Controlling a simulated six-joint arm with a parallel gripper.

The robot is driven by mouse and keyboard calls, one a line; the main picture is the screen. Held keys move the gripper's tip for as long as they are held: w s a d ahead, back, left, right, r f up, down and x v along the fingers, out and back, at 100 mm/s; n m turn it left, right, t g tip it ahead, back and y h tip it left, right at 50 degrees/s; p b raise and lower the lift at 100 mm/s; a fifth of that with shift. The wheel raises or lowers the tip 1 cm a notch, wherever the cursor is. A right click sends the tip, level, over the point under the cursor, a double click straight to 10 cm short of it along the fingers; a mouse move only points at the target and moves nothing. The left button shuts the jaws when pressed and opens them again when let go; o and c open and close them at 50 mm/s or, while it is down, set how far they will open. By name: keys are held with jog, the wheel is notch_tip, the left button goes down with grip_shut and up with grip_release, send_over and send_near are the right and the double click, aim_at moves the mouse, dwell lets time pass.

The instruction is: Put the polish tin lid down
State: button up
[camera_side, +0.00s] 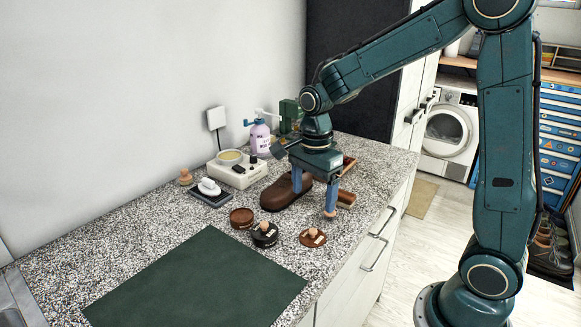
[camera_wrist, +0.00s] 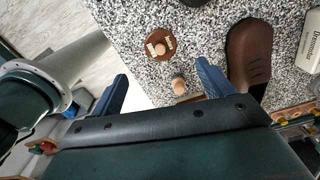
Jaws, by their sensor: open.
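A round brown lid (camera_side: 313,237) with a pale wooden knob and small labels lies on the speckled counter, which I take for the polish tin lid. It also shows in the wrist view (camera_wrist: 160,43), beyond the fingertips. My gripper (camera_side: 314,196) points down over the counter, behind the lid in the side view. Its blue fingers are spread, and the lid is apart from them; they also show in the wrist view (camera_wrist: 163,74). An open brown tin (camera_side: 242,218) stands left of the lid. A dark tin with a knobbed lid (camera_side: 265,235) stands between them.
A brown shoe (camera_side: 281,194) lies beside my gripper, partly hidden by it. A wooden brush (camera_side: 346,199) is on its right. A white device (camera_side: 238,174), a spray bottle (camera_side: 260,137) and a white item on a tray stand behind. A green mat (camera_side: 200,280) lies clear in front.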

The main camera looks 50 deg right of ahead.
jog(key=shift+r, duration=0.8)
jog(key=s+a+r+n+t, duration=0.1)
jog(key=s+r+n, duration=0.3)
jog(key=s+n, duration=0.4)
jog(key=s+a+r+n+t, duration=0.2)
jog(key=s+r+n+t, duration=0.2)
jog(key=s+n, duration=0.5)
jog(key=n, duration=0.3)
jog(key=shift+s+a+r+t, duration=0.15)
jog(key=shift+a+r+t, duration=0.15)
jog(key=shift+r, duration=0.1)
